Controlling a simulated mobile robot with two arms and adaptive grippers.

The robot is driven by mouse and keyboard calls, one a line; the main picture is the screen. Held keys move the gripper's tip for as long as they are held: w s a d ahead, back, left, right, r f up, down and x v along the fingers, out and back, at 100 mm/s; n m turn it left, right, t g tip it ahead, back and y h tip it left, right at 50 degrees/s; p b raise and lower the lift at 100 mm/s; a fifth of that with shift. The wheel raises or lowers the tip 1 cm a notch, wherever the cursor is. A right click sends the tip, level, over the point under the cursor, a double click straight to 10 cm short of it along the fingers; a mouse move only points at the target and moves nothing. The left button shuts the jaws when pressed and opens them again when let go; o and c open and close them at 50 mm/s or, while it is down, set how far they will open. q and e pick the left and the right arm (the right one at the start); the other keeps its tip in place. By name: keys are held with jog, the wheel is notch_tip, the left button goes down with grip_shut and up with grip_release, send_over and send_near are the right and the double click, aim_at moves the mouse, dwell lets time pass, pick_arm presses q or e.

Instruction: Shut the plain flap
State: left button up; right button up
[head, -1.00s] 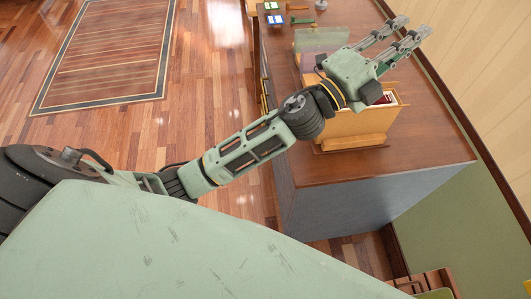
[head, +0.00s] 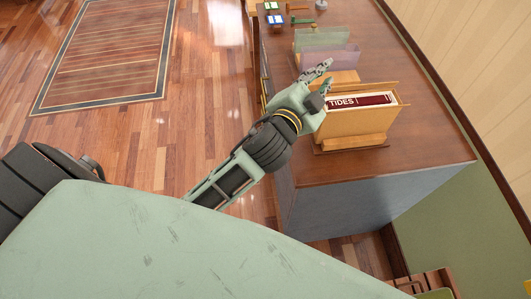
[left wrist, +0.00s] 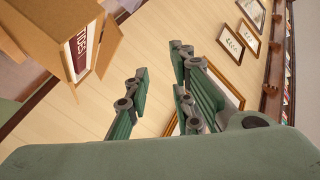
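A tan box (head: 362,121) stands on the desk with its top open. A dark red and white book marked TIDES (head: 375,99) shows inside it; the box (left wrist: 25,52) and the book (left wrist: 78,48) are also at the upper left of the left wrist view. A plain tan panel (head: 345,77), which looks like a flap, sticks out at the box's far side, partly hidden by my left gripper (head: 324,76). That gripper (left wrist: 160,62) is open and empty, its fingers apart, over the box's left end. I cannot tell whether it touches the panel. My right gripper is not in view.
The box is on a brown desk (head: 430,152). Behind it stand translucent green (head: 322,38) and purple (head: 338,54) upright pieces. Small items lie at the desk's far end. A pale wall (head: 470,60) runs along the right; the desk's right side is clear.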

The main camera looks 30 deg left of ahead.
pick_arm(q)
jog(key=s+a+f+n+g, duration=0.2)
jog(key=s+a+f+g, duration=0.1)
jog(key=s+f, duration=0.4)
jog(key=s+a+f+n+g+y, duration=0.1)
jog(key=s+a+f+n+g, duration=0.2)
jog(key=s+f+g, duration=0.2)
jog(key=s+f, duration=0.3)
jog(key=f, duration=0.4)
jog(key=shift+a+g, duration=0.2)
jog(key=shift+g, duration=0.1)
